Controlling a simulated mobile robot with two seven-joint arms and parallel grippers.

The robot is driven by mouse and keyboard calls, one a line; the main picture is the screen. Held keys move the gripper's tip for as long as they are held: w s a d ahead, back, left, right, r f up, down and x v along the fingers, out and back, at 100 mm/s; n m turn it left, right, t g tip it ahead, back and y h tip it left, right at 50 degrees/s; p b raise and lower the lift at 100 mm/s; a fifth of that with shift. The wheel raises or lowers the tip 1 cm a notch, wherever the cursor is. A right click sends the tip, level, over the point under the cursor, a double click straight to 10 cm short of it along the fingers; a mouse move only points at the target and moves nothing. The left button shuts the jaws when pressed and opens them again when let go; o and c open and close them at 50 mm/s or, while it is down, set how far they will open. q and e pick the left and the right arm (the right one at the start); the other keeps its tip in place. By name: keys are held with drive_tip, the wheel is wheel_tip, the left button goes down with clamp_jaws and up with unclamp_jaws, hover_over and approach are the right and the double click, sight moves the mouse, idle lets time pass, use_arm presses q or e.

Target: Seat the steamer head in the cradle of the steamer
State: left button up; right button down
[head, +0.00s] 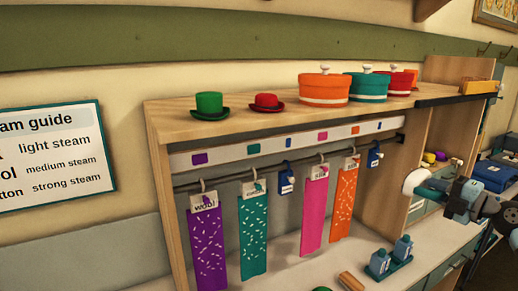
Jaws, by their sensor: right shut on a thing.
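My right gripper (456,203) comes in from the right edge, in front of the right end of the shelf unit. It is shut on a white, curved piece with a teal part, which looks like the steamer head (415,182). The piece is held in the air above the counter, its rounded end toward the left. I cannot make out the steamer's cradle in this view. My left gripper is not in view.
Coloured cloth strips, such as the purple one (207,245), hang from a rail under the wooden shelf (240,128). Hats and round boxes stand on top. Blue bottles (402,247) in a teal tray and a wooden block (351,282) are on the pale counter (440,240).

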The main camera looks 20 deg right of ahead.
drive_tip(key=a+f, duration=0.7)
drive_tip(key=a, duration=0.6)
drive_tip(key=s+a+f+m+h, duration=0.2)
drive_tip(key=s+a+f+h, duration=0.15)
drive_tip(key=a+f, duration=0.75)
drive_tip(key=s+a+f+m+t+h, duration=0.1)
drive_tip(key=a+f+h, duration=0.1)
drive_tip(key=a, duration=0.8)
drive_tip(key=shift+a+f+m, duration=0.3)
drive_tip(key=shift+f+m, duration=0.1)
drive_tip(key=shift+f, duration=0.15)
